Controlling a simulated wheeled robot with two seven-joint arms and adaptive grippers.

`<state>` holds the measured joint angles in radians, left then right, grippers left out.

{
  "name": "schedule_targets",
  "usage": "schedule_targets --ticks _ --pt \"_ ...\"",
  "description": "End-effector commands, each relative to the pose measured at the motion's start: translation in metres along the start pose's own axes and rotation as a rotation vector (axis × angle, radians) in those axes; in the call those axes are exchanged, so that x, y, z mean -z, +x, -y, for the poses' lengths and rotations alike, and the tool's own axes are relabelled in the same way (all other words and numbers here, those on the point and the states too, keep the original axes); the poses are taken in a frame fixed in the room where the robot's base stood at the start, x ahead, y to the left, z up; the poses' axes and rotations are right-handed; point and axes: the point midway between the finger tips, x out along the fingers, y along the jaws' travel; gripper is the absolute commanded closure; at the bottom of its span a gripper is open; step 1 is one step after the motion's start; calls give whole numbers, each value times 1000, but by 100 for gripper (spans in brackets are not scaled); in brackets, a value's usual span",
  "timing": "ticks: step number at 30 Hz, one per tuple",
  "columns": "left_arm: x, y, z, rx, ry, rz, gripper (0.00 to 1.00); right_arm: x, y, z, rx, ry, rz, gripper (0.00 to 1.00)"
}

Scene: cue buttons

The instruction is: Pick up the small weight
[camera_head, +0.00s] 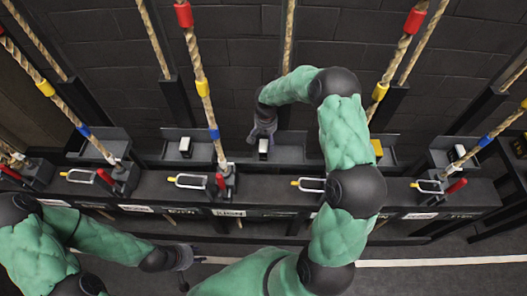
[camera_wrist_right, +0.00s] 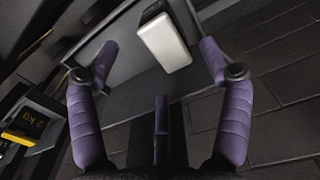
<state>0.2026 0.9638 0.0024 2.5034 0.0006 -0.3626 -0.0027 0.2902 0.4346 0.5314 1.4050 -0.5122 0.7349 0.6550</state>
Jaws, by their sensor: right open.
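A small block-shaped weight with a white face and dark body (camera_head: 263,148) sits on the dark rack ledge in the middle. My right gripper (camera_head: 262,130) is directly beside it, reaching down from the back. In the right wrist view the white weight (camera_wrist_right: 165,42) lies between the spread purple fingers (camera_wrist_right: 157,55), with a gap on each side; I see no contact. A yellow weight (camera_head: 376,148) stands farther right on the rack; its "2 kg" label shows in the wrist view (camera_wrist_right: 22,125). My left gripper (camera_head: 182,262) is low at the front left, away from the weights; its fingers are too small to read.
Other small blocks stand on the rack at left (camera_head: 185,147) and right (camera_head: 457,153). Metal clips with yellow tips (camera_head: 190,181) and red handles line the front ledge. Several ropes with coloured sleeves (camera_head: 203,88) rise in front of the dark brick wall.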

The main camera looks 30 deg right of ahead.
Motion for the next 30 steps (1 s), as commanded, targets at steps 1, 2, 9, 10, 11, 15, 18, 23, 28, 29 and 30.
schedule_targets --ticks 1,2,9,10,11,15,18,23,28,29,30 --pt "0 2 1 0 0 0 60 0 4 0 0 0 1 21" --pt "0 3 1 0 0 0 60 0 8 0 0 0 1 21" --pt "1 17 6 0 0 0 60 1 41 0 -1 0 1 21" --pt "1 18 6 0 0 0 60 1 44 0 -1 0 0 21" --pt "1 18 6 0 0 0 60 1 47 0 0 0 0 21" --pt "1 18 6 0 0 0 60 1 50 0 1 0 -2 21" --pt "1 18 6 0 0 0 60 1 49 0 1 0 -2 21" --pt "1 18 6 0 0 0 60 1 49 0 1 0 -1 58" --pt "1 18 6 0 0 0 60 1 49 0 1 0 -1 100" --pt "1 18 6 0 0 0 60 3 47 1 2 1 -5 100" --pt "1 18 6 0 0 0 60 3 47 1 2 1 -5 100"
